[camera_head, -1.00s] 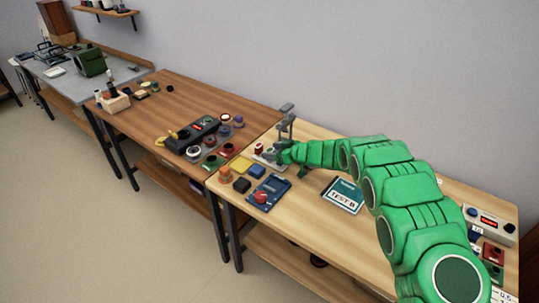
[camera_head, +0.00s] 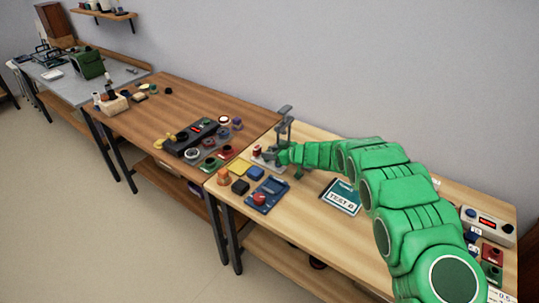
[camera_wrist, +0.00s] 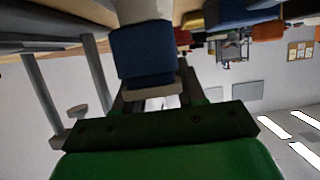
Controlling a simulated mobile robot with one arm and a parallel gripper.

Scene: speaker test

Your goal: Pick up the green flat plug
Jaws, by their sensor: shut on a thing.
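My gripper (camera_head: 283,157) is at the far left end of my green arm, beside the grey upright stand (camera_head: 285,128) on the light wooden table. In the wrist view, my gripper (camera_wrist: 158,97) is shut on a blue block (camera_wrist: 145,52) with a pale grey end between the fingers. The head view does not show this held block clearly. I cannot make out a green flat plug in the jaws. Small green pieces lie on the brown table (camera_head: 209,163) and at the right end of the light table (camera_head: 493,272), but I cannot tell their shape.
Near my gripper lie a yellow plate (camera_head: 239,168), an orange piece (camera_head: 223,176), a black block (camera_head: 240,187), a blue block (camera_head: 255,172) and a blue tray with a red knob (camera_head: 270,190). A teal TEST B box (camera_head: 341,196) lies below my arm.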

